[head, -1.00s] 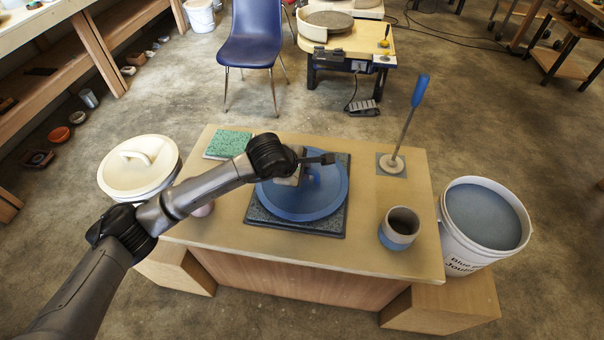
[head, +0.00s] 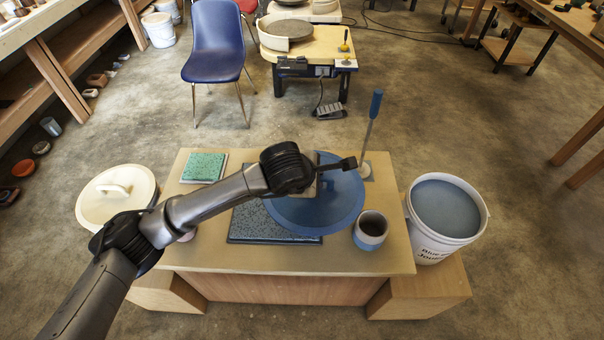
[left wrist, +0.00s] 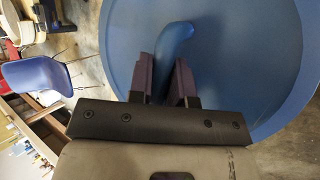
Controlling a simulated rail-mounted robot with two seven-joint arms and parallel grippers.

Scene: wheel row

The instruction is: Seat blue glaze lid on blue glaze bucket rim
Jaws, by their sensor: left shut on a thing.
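The blue glaze lid (head: 335,205) is a wide blue disc in the head view, raised above the table and overlapping the dark speckled slab. My left gripper (left wrist: 170,85) is shut on the lid's curved handle (left wrist: 178,38), as the left wrist view shows; the lid (left wrist: 235,60) fills much of that view. In the head view my wrist hides the handle and part of the lid. The blue glaze bucket (head: 447,210) is white with blue glaze inside. It stands open to the right of the lid, on a wooden block. My right gripper is not in view.
A blue-handled tool (head: 375,105) stands upright at the table's back right, close to the lid. A grey-blue cup (head: 370,230) stands between lid and bucket. A cream-lidded bucket (head: 95,205) stands left of the table.

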